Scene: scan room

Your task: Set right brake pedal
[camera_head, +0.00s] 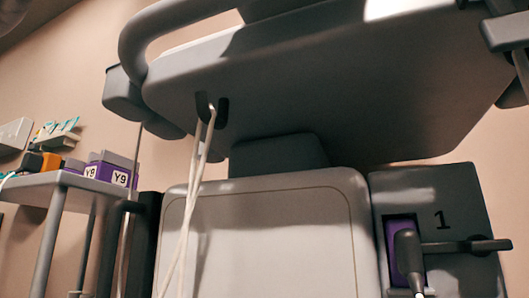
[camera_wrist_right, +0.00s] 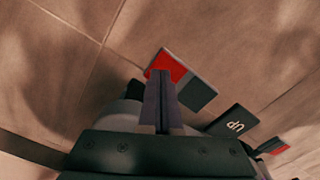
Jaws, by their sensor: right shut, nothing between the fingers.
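In the right wrist view a foot pedal (camera_wrist_right: 201,92) with one red half and one dark grey half lies low over the floor. My right gripper (camera_wrist_right: 161,75) is shut and empty, its fingertips in front of this pedal's red half and covering part of it. I cannot tell whether they touch it. A second red-and-dark pedal (camera_wrist_right: 272,146) shows at the lower right, partly cut off by my gripper body. A dark pedal marked UP (camera_wrist_right: 233,121) lies between the two, its lettering upside down. My left gripper is in neither view.
The head view shows the grey underside of a console (camera_head: 310,85) with hanging white cables (camera_head: 190,200). A cart shelf (camera_head: 75,181) with purple boxes (camera_head: 108,170) stands at left, a panel marked 1 (camera_head: 440,200) at right. Tiled floor (camera_wrist_right: 70,30) is open at the wrist view's upper left.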

